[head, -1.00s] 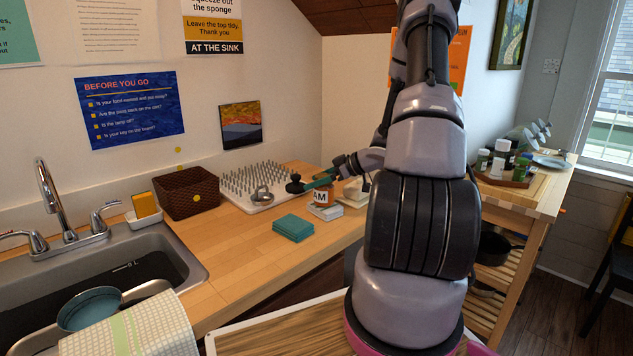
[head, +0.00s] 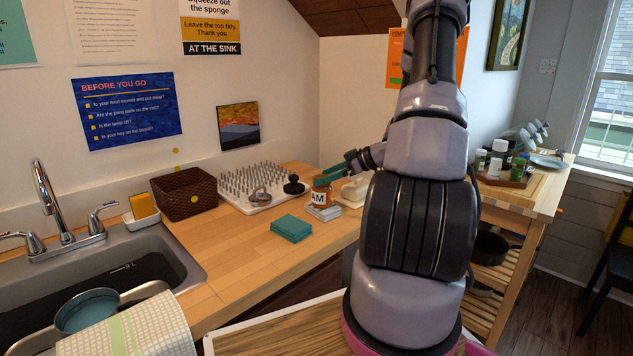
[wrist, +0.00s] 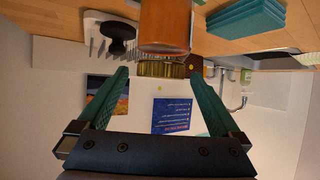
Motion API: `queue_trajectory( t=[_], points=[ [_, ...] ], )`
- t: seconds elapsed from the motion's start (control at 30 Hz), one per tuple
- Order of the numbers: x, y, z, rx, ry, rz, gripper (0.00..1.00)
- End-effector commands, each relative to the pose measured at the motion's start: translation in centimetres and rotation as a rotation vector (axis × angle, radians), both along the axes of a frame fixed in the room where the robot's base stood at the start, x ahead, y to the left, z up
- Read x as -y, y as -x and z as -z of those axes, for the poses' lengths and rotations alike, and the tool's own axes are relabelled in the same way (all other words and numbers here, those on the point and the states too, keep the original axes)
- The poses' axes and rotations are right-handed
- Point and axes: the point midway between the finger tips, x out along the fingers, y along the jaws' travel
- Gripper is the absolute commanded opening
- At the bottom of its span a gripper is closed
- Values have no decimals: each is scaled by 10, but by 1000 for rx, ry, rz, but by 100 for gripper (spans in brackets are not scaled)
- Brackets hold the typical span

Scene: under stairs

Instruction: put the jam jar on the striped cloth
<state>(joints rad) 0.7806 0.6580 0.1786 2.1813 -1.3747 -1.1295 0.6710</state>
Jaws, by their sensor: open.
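The jam jar (head: 319,199), orange-brown with a white label, stands on the wooden counter beyond the teal folded stack. In the wrist view, where the room shows upside down, the jar (wrist: 165,25) and its yellowish lid fill the top middle. My gripper (head: 338,173) has teal fingers, spread open just above and beside the jar. In the wrist view my gripper (wrist: 159,73) has a finger on each side of the lid, with visible gaps. The pale checked cloth with green stripes (head: 128,328) is draped at the lower left by the sink.
A pegboard rack (head: 240,203) with a dark knob-like object (head: 294,186) stands left of the jar. A small pale stack (head: 324,213) and a white dish (head: 356,192) are close by it. The teal stack (head: 291,228) and a brown basket (head: 186,193) are nearer the sink.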

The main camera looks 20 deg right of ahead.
Motion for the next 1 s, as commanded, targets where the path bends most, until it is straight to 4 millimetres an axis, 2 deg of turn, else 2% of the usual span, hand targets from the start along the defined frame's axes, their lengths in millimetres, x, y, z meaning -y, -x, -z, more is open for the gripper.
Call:
queue_trajectory(
  t=[0.13,0.4,0.47,0.57,0.67,0.73,0.8,0.9,1.0],
  points=[
    [23,20,-16,1,3,3,100],
    [46,42,-34,0,2,0,100],
    [48,41,-37,1,8,8,100],
    [50,27,-51,14,61,64,100],
    [54,0,-83,40,165,197,100],
    [58,-17,-116,61,246,330,100],
    [60,-25,-152,76,308,473,100],
    [57,-19,-201,77,354,667,100],
    [46,5,-241,45,349,843,100]
  ],
)
